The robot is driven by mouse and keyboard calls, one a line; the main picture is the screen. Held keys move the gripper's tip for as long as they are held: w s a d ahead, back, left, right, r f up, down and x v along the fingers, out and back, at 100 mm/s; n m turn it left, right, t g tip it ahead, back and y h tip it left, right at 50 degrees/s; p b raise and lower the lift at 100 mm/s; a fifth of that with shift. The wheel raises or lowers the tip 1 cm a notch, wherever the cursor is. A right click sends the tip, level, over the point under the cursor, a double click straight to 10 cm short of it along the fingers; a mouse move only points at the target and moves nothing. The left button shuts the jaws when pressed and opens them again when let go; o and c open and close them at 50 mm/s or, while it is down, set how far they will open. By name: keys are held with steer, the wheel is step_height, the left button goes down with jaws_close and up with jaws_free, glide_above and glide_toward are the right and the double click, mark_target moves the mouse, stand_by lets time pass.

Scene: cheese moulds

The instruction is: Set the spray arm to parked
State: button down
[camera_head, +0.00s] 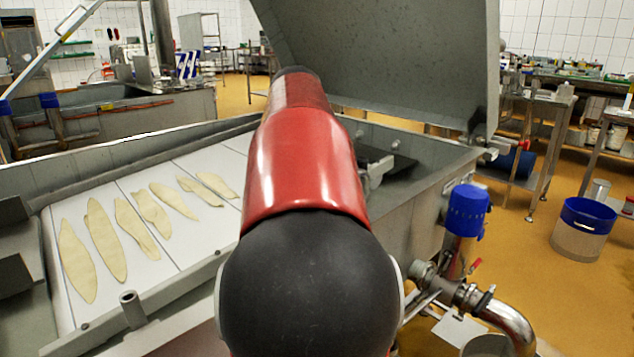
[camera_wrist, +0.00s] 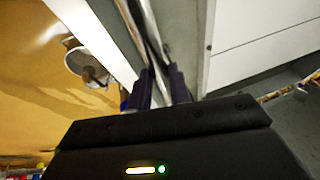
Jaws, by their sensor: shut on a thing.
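In the wrist view my gripper (camera_wrist: 159,88) has its two dark fingers close together, shut on a thin shiny metal bar (camera_wrist: 148,35) that runs up and left from between them. The bar looks like the spray arm, but its ends and pivot are out of view, so I cannot tell its setting. It lies along the grey metal rim (camera_wrist: 186,45) of a vat. In the head view my own red and black arm covers the gripper and the bar.
A long metal vat (camera_head: 130,150) holds white panels with several pale flat pieces. Its large grey lid (camera_head: 385,60) stands raised behind my arm. A blue-capped valve with a curved pipe (camera_head: 510,325) is at the right. A blue-rimmed bucket (camera_head: 582,235) stands on the orange floor.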

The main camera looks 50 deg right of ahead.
steer(key=c, duration=1.3)
jaws_free()
steer(key=shift+s, duration=0.15)
steer(key=v, duration=0.7)
steer(key=shift+a+r+p, duration=0.2)
steer(key=shift+r+p, duration=0.15)
steer(key=shift+p, duration=0.1)
steer(key=shift+s, duration=0.1)
